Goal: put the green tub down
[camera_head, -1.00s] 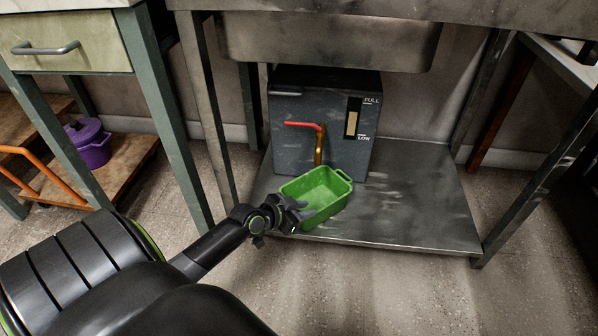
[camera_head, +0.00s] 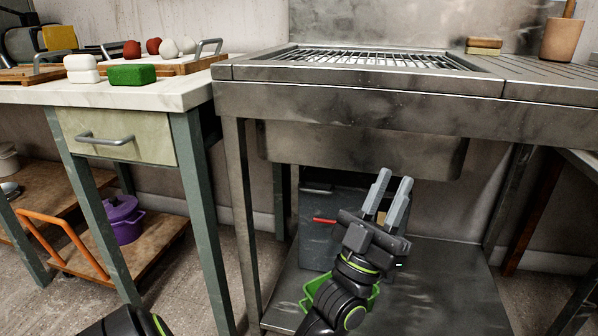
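The green tub (camera_head: 309,292) sits low on the metal lower shelf (camera_head: 445,290) under the sink, in front of the dark box.
Table legs (camera_head: 205,220) stand at left. The shelf's right part is clear.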

